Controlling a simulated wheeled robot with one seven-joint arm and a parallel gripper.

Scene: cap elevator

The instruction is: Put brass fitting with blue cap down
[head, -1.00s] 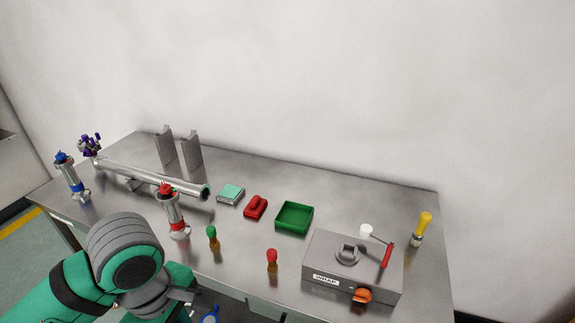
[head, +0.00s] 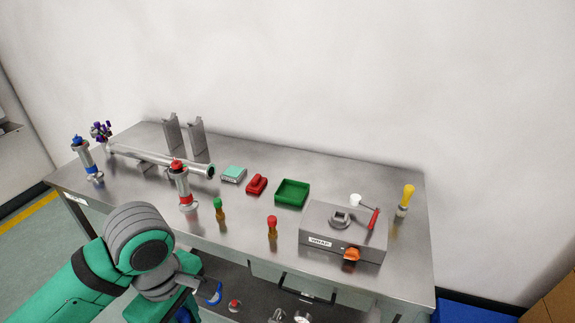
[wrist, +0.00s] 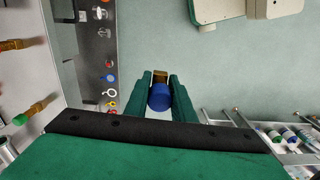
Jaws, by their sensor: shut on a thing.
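The brass fitting with blue cap (wrist: 160,98) shows in the wrist view, with its round blue cap toward the camera and a brass part beyond it. My gripper (wrist: 160,76) is shut on it, with a dark green finger on each side. Grey-green floor lies behind it, to the right of the table edge in that view. In the head view my green and grey arm is at the lower left, in front of the table. The held fitting cannot be made out there.
The metal table (head: 340,188) carries a green-capped fitting (head: 219,210) and a red-capped fitting (head: 272,228) near its front edge. A red-banded upright part (head: 183,188), an open green tray (head: 292,193) and a grey box (head: 318,250) stand around them. A lower shelf holds small parts.

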